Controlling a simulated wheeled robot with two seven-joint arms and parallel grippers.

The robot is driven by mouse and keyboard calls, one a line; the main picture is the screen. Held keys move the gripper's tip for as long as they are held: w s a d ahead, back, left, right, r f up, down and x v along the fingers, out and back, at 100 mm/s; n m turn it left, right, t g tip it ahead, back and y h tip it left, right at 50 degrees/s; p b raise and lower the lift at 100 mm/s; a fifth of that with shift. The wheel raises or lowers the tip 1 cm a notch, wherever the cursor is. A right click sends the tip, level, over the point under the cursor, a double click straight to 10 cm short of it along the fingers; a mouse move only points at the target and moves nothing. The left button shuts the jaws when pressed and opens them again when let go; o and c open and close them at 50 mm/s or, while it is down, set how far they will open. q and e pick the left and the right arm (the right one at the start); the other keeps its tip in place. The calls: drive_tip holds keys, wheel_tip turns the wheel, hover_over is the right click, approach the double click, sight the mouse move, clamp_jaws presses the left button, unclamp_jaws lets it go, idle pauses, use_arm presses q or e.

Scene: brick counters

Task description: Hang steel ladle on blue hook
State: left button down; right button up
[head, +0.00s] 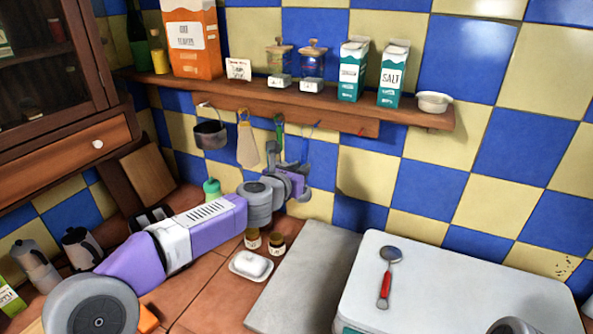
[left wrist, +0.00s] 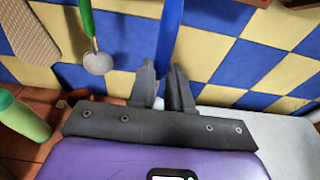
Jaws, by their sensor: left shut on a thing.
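My left gripper (head: 298,180) is below the wall shelf, close to the tiled wall. In the left wrist view its fingers (left wrist: 167,88) are shut on a blue-handled utensil (left wrist: 171,28), whose handle stands up between them. Its lower end is hidden, so I cannot tell whether it is a ladle. The blue hook (head: 317,125) is on the rail just above this gripper. I cannot tell whether the utensil touches it. A red-handled utensil with a round steel head (head: 388,276) lies on a white box at the right.
A green-handled utensil (head: 279,126), a tan cloth (head: 247,145) and a dark pot (head: 211,134) hang left of the gripper. A red hook (head: 362,131) is bare. A white butter dish (head: 251,265) and a grey slab (head: 300,285) lie below.

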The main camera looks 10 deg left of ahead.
use_arm(q)
drive_tip(key=p+x, duration=0.3)
drive_tip(key=x, duration=0.5)
idle(0.7)
idle(0.6)
drive_tip(key=c, duration=1)
unclamp_jaws()
